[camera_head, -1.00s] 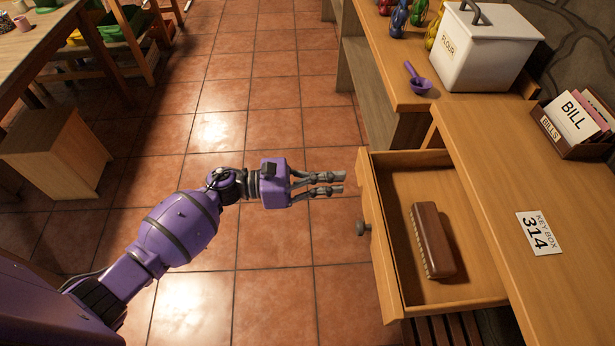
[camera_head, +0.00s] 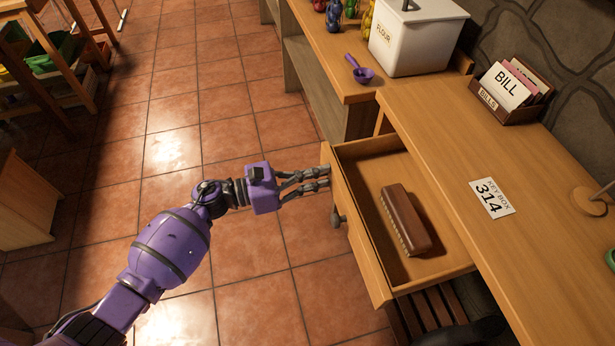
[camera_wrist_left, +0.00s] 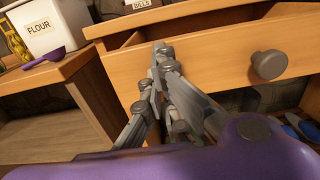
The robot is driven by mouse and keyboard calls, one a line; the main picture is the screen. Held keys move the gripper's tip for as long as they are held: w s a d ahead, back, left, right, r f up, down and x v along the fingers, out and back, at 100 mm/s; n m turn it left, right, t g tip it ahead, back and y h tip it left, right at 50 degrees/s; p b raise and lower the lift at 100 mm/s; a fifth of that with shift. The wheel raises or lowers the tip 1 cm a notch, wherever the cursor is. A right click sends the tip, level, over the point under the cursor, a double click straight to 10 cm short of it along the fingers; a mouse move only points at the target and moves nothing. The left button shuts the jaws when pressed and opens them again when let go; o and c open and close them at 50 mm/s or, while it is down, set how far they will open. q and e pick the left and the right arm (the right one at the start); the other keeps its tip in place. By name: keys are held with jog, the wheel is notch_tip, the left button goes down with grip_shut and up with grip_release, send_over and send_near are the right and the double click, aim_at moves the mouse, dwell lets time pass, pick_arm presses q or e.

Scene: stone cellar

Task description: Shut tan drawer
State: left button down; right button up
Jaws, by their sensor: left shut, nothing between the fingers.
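The tan drawer (camera_head: 366,246) is pulled open from the wooden desk on the right, with a brown brush (camera_head: 405,221) lying inside it. Its front has a round dark knob (camera_head: 337,217), which also shows at the right in the left wrist view (camera_wrist_left: 269,65). My left gripper (camera_head: 327,177) is shut and empty, at the drawer front near its far end, on the far side of the knob. In the left wrist view the fingers (camera_wrist_left: 163,58) overlap the drawer front; I cannot tell whether they touch it. My right gripper is not in view.
The desk top (camera_head: 440,140) carries a bill holder (camera_head: 510,92) and a key box label (camera_head: 491,198). A flour bin (camera_head: 415,42) and purple scoop (camera_head: 360,70) stand on the far counter.

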aim_at(373, 170)
pick_arm(q)
jog(key=b+x, duration=0.4)
jog(key=x, duration=1)
jog(key=shift+f, duration=0.15)
jog(key=shift+w+d+b, duration=0.15)
jog(key=shift+d+b, duration=0.15)
jog(key=shift+d, duration=0.05)
jog(key=shift+a, duration=0.1)
